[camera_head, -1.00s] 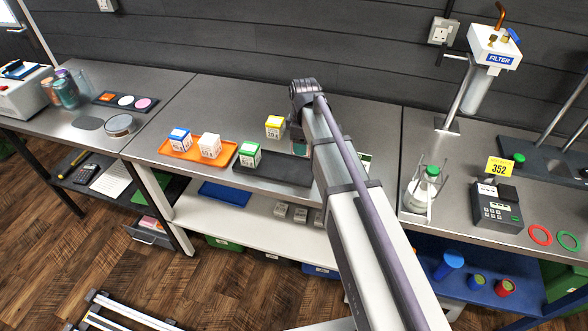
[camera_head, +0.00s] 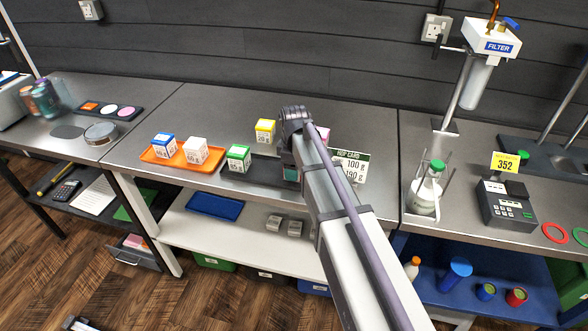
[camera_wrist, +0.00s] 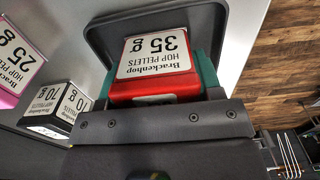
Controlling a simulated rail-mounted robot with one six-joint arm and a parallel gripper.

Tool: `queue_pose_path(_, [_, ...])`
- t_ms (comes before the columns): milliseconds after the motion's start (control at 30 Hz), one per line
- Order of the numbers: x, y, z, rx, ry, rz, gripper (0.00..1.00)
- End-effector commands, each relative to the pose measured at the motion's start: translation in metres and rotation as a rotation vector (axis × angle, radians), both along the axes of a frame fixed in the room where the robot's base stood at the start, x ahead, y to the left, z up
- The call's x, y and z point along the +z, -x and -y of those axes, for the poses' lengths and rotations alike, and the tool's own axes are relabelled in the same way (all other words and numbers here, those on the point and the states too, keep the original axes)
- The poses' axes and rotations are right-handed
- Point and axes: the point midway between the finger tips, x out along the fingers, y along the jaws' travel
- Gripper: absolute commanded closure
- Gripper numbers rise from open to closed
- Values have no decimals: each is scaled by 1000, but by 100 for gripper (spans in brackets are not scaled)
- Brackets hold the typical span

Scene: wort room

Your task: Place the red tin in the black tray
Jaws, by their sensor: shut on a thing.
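The red tin, with a white "35 g hop pellets" label, is between my green-tipped fingers in the wrist view (camera_wrist: 155,90). My gripper (camera_wrist: 160,80) is shut on it. The black tray (camera_wrist: 101,38) shows behind the tin there; whether the tin touches its floor I cannot tell. In the head view the black tray (camera_head: 262,176) lies on the middle bench, with a green tin (camera_head: 238,158) at its left end. My gripper (camera_head: 291,172) is at the tray's right part, largely behind my arm. The red tin is hidden there.
An orange tray (camera_head: 160,160) left of the black one holds a blue tin (camera_head: 164,146) and a white tin (camera_head: 195,151). A yellow tin (camera_head: 265,131) stands behind. A pink tin (camera_wrist: 18,55) and a black tin (camera_wrist: 58,108) are close to my gripper. A hop card (camera_head: 350,165) stands right.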

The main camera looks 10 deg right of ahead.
Motion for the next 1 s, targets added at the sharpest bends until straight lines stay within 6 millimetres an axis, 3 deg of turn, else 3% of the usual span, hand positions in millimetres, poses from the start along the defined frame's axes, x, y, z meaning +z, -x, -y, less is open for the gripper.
queue_pose_path(33, [-4,0,0,0,0,0,67])
queue_pose_path(67, [-2,0,0,0,0,0,38])
queue_pose_path(300, [-1,0,0,0,0,0,15])
queue_pose_path(533, [-1,0,0,0,0,0,15])
queue_pose_path(667, [10,0,0,0,0,0,15])
queue_pose_path(767, [29,0,0,0,0,0,15])
queue_pose_path(1000, [92,0,0,0,0,0,15])
